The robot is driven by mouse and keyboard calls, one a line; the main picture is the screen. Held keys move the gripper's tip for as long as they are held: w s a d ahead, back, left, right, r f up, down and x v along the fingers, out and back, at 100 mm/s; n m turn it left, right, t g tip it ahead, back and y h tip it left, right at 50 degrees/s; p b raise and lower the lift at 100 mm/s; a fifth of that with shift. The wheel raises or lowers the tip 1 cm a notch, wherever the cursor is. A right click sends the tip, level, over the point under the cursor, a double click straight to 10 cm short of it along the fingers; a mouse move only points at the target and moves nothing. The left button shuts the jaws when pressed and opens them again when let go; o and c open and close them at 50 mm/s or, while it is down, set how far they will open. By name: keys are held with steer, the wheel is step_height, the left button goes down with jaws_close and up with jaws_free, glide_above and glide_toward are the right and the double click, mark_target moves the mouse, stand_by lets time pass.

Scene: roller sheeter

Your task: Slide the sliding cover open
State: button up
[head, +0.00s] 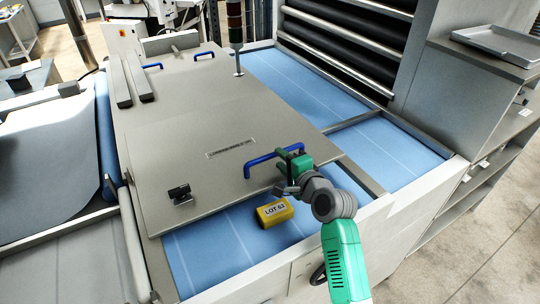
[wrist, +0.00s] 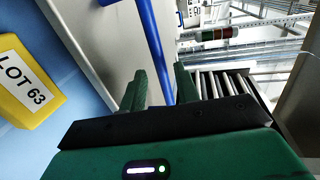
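The sliding cover (head: 190,125) is a flat grey panel lying over the machine's blue bed. A blue bar handle (head: 262,159) stands on its near right part. My gripper (head: 293,165) is at the right end of this handle in the head view. In the wrist view, the blue handle (wrist: 151,40) runs between the two green fingers of my gripper (wrist: 160,88). The fingers are apart, with visible gaps beside the bar. Contact with the bar cannot be told. Blue bed shows in front of the cover's near edge.
A yellow block (head: 274,212) with a LOT label sits on the blue bed (head: 205,262) just below my gripper; it also shows in the wrist view (wrist: 30,85). A signal post (head: 237,40) stands near the cover's far right edge. Dark rollers (head: 345,35) are at the back right.

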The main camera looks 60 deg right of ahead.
mark_target(276, 156)
steer(key=x, duration=0.4)
steer(key=shift+w, duration=0.15)
jaws_close()
